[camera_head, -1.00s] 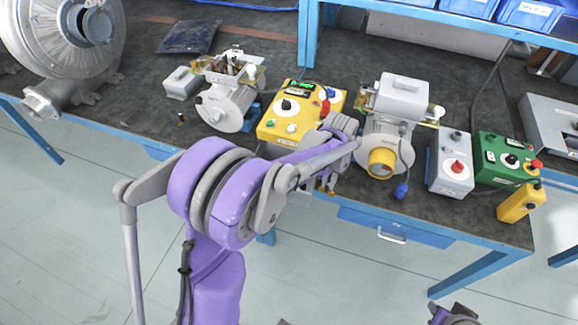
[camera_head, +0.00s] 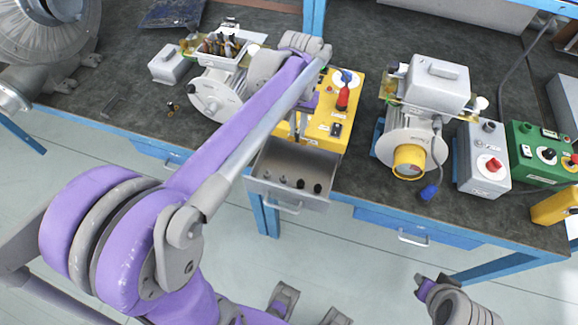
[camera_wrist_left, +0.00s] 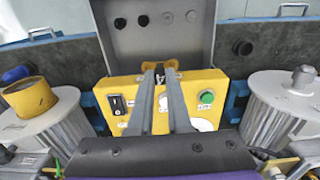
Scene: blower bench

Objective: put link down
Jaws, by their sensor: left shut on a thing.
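My left gripper (camera_head: 302,121) points down over the front of the yellow control box (camera_head: 351,97). In the left wrist view its two grey fingers (camera_wrist_left: 161,75) are close together in front of the box's face (camera_wrist_left: 206,81). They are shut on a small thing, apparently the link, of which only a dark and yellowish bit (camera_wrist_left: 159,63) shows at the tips. I cannot tell whether it touches anything. An arm part of mine with purple on it (camera_head: 447,300) shows at the bottom right, and its gripper state is unclear.
An open grey drawer (camera_head: 293,161) with several dark round pieces juts out below the box. A motor with a yellow cap (camera_head: 409,161) stands to the right, another motor (camera_head: 217,95) to the left. Grey (camera_head: 482,160) and green (camera_head: 540,149) control boxes stand farther right. Bench at left front is mostly clear.

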